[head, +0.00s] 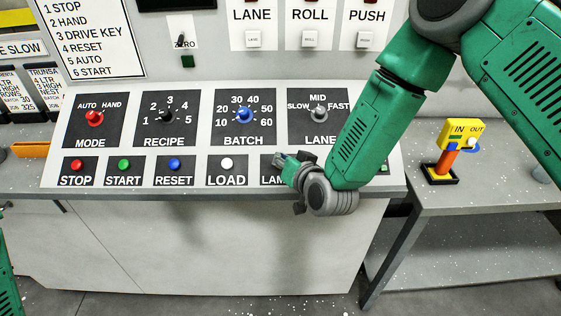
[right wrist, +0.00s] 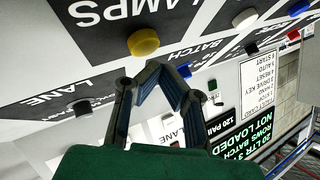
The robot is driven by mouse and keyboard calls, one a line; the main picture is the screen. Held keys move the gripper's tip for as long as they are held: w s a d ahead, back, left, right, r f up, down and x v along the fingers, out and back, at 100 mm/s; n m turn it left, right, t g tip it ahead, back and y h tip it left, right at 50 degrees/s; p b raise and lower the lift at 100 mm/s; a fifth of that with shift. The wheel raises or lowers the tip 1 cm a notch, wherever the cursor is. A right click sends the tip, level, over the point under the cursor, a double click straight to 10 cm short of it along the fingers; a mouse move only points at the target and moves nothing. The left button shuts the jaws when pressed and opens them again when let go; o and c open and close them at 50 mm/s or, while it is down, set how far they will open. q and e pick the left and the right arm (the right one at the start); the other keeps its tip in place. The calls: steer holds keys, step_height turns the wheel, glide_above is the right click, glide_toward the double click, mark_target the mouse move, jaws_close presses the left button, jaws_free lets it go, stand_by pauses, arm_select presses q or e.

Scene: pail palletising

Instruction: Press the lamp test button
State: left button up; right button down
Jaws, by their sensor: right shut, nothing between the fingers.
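The lamp test button is a round yellow button (right wrist: 143,42) beside the word LAMPS in the right wrist view. In the head view my right gripper and wrist cover it, and only the start of its label (head: 270,180) shows. My right gripper (head: 281,160) is shut and empty, over the lower button row just right of LOAD. In the right wrist view its fingertips (right wrist: 156,70) are close below the yellow button in the picture; I cannot tell whether they touch it. My left gripper is out of view.
The sloped panel (head: 142,125) also holds the white LOAD button (head: 227,163), the blue RESET button (head: 175,164) and the LANE knob (head: 319,112) above the gripper. To the right, a side table (head: 490,200) bears a yellow IN/OUT stand (head: 460,132).

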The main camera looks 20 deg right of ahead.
steer(key=shift+r, duration=0.1)
steer(key=r+p, duration=0.1)
steer(key=s+r+p, duration=0.2)
steer(key=r, duration=0.1)
steer(key=shift+s+a+p, duration=0.25)
steer(key=shift+a+p, duration=0.05)
steer(key=shift+a, duration=0.05)
stand_by(0.6)
